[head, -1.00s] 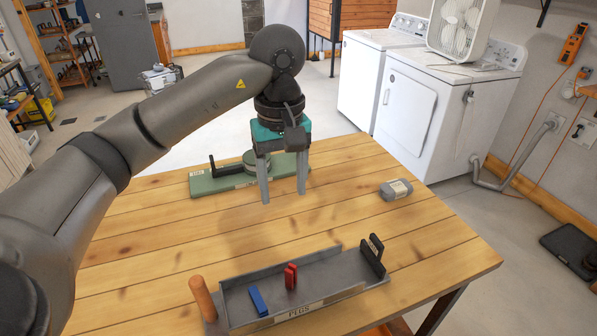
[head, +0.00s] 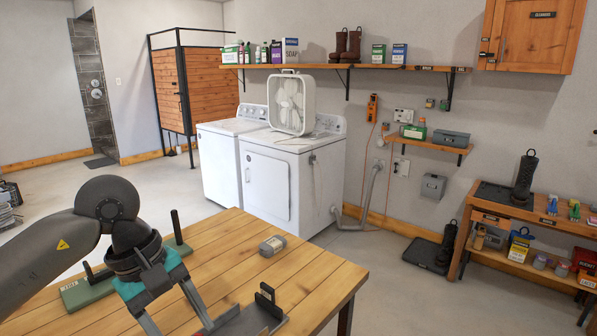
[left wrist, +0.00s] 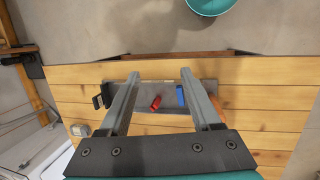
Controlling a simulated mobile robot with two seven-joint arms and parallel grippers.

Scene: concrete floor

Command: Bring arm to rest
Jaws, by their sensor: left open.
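My left gripper (head: 178,318) is at the bottom left of the head view, above the wooden table (head: 225,250). Its teal body is tilted in the picture, and its two grey fingers are apart. In the left wrist view the open fingers (left wrist: 160,74) point toward the grey tray (left wrist: 150,84), with nothing held between them. A red peg (left wrist: 155,103) and a blue peg (left wrist: 181,95) lie in the tray. In the head view only part of the tray (head: 250,322) shows, cut by the bottom edge. My right gripper is not in view.
A green board (head: 75,296) lies behind my left gripper. A grey block (head: 272,245) sits near the table's back right edge. A washer and dryer (head: 270,180) stand behind the table. A workbench (head: 510,205) is at the right. A teal bucket (left wrist: 208,5) is on the floor.

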